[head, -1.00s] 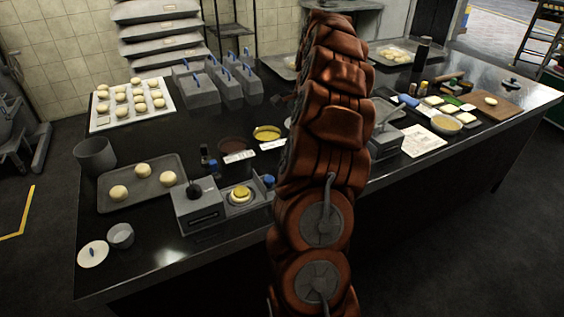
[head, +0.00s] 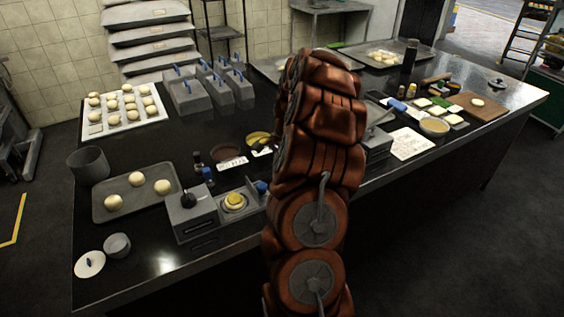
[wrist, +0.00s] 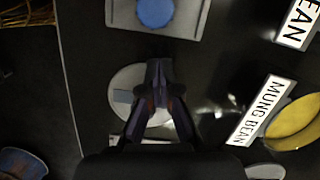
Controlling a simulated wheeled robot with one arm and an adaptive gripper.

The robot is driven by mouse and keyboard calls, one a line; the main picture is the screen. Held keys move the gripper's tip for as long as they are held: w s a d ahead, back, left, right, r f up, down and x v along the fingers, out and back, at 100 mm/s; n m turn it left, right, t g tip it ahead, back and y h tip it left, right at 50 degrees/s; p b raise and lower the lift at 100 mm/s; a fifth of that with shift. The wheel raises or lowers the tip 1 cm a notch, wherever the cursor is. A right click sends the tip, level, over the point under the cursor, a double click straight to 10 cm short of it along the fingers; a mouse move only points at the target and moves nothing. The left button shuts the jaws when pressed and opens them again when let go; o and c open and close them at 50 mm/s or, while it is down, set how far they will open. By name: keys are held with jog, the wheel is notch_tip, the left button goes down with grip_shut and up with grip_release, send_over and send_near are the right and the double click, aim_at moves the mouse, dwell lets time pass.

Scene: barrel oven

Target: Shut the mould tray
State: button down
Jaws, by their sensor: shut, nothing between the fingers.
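The mould tray (head: 248,208) is a flat grey slide sticking out to the right of a grey press box (head: 187,213) with a black knob. It carries a round mould with a yellow-topped piece (head: 235,200) and has a blue knob (head: 262,188) at its right end. The tray's end (wrist: 190,22) and blue knob (wrist: 155,12) also show at the top of the wrist view. My gripper (wrist: 158,68) is shut and empty, apart from the knob, just beyond the tray's outer end. In the head view my arm hides it.
A pale round disc (wrist: 126,78) with a blue part lies below my fingers. Yellow filling (wrist: 300,122) and a MUNG BEAN label (wrist: 262,110) are to the right. The counter's edge runs along the left. In the head view, a dough tray (head: 105,210) stands left of the press.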

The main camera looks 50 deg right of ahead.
jog(key=shift+w+a+p, duration=0.2)
jog(key=shift+a+p, duration=0.1)
jog(key=shift+a, duration=0.95)
